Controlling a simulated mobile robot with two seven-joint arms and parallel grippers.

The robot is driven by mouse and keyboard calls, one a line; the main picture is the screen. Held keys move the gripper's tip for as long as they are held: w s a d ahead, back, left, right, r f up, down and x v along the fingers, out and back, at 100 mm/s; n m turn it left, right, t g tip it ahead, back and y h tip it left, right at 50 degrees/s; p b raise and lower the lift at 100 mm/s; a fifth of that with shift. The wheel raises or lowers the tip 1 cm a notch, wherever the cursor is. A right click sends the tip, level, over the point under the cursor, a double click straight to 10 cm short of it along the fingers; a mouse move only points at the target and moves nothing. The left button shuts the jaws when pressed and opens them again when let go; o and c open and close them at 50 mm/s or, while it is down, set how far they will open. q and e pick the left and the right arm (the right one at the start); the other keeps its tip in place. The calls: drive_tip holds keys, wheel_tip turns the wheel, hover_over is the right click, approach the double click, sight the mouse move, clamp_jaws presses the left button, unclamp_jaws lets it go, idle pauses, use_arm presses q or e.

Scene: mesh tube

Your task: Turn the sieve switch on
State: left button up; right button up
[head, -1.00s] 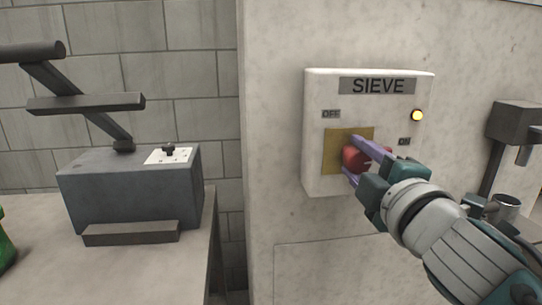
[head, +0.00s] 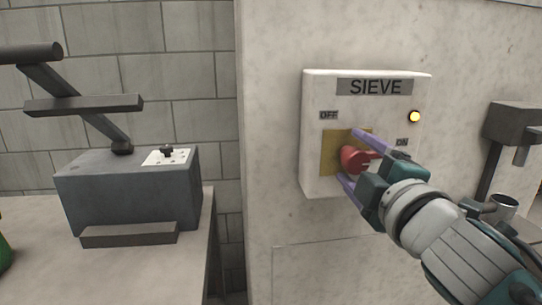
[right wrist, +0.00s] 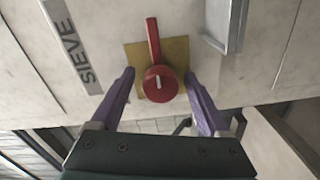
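The sieve switch is a red rotary knob (head: 352,160) on a yellow plate (head: 329,155) in a white box (head: 316,95) labelled SIEVE. OFF is marked at upper left and ON at right. A yellow lamp (head: 414,117) on the box looks lit. My right gripper (head: 356,158) is open, with one purple finger above the knob and one below. In the right wrist view the red knob (right wrist: 160,85) and its bar lie between the spread fingers, with gaps on both sides. My left gripper is not in view.
A dark machine (head: 130,195) with a small knob panel stands on a counter (head: 60,260) at left. A dark dispenser (head: 510,125) and a metal cup (head: 503,207) are at right. The wall below the box is clear.

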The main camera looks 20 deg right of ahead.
drive_tip(key=shift+s, duration=0.1)
drive_tip(key=v, duration=0.9)
drive_tip(key=shift+s+b, duration=0.35)
drive_tip(key=shift+b, duration=0.1)
drive_tip(key=shift+a, duration=0.1)
